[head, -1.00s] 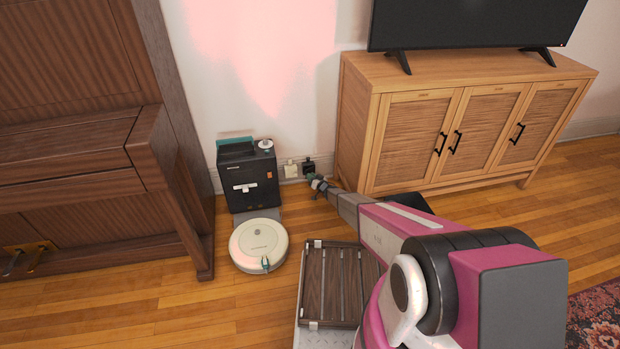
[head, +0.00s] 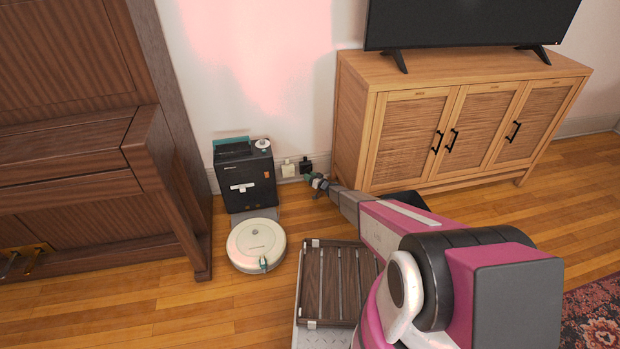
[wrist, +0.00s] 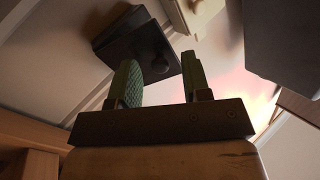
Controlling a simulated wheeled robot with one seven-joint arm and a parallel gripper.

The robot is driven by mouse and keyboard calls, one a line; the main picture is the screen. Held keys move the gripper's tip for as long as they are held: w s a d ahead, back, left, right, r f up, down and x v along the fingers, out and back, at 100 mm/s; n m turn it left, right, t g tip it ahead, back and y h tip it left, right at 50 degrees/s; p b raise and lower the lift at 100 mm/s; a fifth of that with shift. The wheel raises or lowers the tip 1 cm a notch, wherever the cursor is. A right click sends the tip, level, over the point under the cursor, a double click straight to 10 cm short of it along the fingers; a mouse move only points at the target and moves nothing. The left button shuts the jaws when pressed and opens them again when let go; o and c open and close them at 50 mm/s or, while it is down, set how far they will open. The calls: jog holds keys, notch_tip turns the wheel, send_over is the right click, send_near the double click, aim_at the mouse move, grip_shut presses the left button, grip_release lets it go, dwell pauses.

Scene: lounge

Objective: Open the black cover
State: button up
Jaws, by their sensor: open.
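The black cover (head: 306,166) is a small dark box low on the wall, between the dock and the wooden cabinet. In the wrist view the black cover (wrist: 148,50) is tilted in the picture, with a round knob on its face. My gripper (head: 315,182) is just below and in front of it in the head view. In the wrist view my gripper (wrist: 162,76) is open, its two green-padded fingers apart and pointing at the cover. The left finger overlaps the cover's lower edge in the picture; I cannot tell whether it touches. Nothing is between the fingers.
A cream cover (head: 289,169) sits on the wall just left of the black one. The black dock (head: 247,180) and round white robot vacuum (head: 256,243) stand left. The wooden cabinet (head: 350,130) is close on the right. A piano (head: 85,160) stands far left.

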jog(key=s+a+r, duration=0.8)
jog(key=r, duration=0.3)
jog(key=shift+s+a, duration=0.15)
jog(key=d+f+n+t+h, duration=0.1)
jog(key=d+f+n+h, duration=0.4)
jog(key=d+f+n, duration=0.45)
jog(key=w+a+f+n, duration=0.1)
jog(key=w, duration=0.7)
jog(key=shift+a+f+n+h, duration=0.15)
jog(key=shift+a+n+h, duration=0.15)
jog(key=shift+n, duration=0.05)
dwell(0.3)
grip_shut()
